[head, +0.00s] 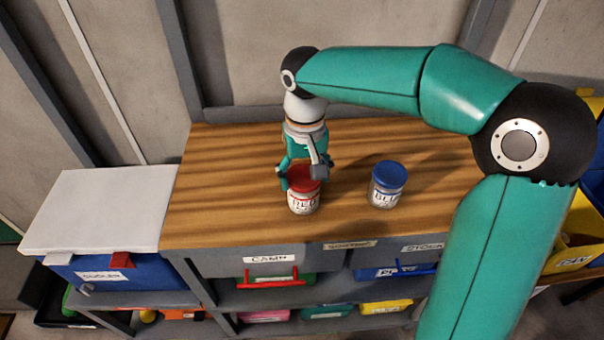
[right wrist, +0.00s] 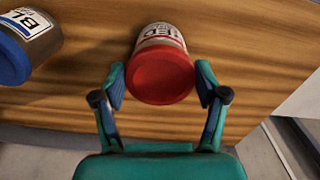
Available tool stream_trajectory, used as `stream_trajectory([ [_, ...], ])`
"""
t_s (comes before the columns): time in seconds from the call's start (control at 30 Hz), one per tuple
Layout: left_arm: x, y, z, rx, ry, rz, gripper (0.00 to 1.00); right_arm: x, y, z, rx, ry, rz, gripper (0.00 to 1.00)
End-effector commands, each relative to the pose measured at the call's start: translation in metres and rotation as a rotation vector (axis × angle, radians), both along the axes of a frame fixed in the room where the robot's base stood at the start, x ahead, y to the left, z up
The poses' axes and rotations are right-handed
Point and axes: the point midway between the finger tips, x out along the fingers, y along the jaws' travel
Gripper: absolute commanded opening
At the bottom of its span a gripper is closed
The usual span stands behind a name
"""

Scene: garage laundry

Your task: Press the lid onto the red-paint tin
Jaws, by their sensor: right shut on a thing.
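The red-paint tin (head: 303,204) stands upright on the wooden bench top, with a white label reading RED. Its red lid (head: 307,182) sits over the tin's top; I cannot tell whether it is fully seated. My right gripper (head: 304,174) comes down from above and is shut on the red lid. In the right wrist view my right gripper (right wrist: 160,82) has one finger on each side of the red lid (right wrist: 160,77), and the tin's label (right wrist: 162,35) shows beyond it. My left gripper is not in view.
A blue-lidded tin (head: 387,187) stands to the right on the wooden bench top (head: 232,190). A blue cooler with a pale lid (head: 100,210) adjoins the bench on the left. Labelled bins (head: 270,280) fill the shelves below. The bench is clear left of the red-paint tin.

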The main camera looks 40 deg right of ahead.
Motion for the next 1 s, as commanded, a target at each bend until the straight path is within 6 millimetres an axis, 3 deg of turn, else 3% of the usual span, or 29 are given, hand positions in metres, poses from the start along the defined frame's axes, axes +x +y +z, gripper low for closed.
stream_trajectory([
  [0.13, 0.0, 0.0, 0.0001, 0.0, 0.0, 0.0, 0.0, 0.0002, 0.0002, 0.0001, 0.0, 0.0, 0.0, 0.56],
  [0.17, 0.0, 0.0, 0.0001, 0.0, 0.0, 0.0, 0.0, 0.0002, 0.0002, 0.0001, 0.0, 0.0, 0.0, 0.74],
  [0.33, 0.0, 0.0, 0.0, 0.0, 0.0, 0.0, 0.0, 0.0003, 0.0003, 0.0001, 0.0, 0.0, 0.001, 1.0],
  [1.0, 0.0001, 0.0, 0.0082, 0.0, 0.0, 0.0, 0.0, 0.0005, 0.0004, 0.0091, 0.001, -0.001, 0.001, 1.0],
])
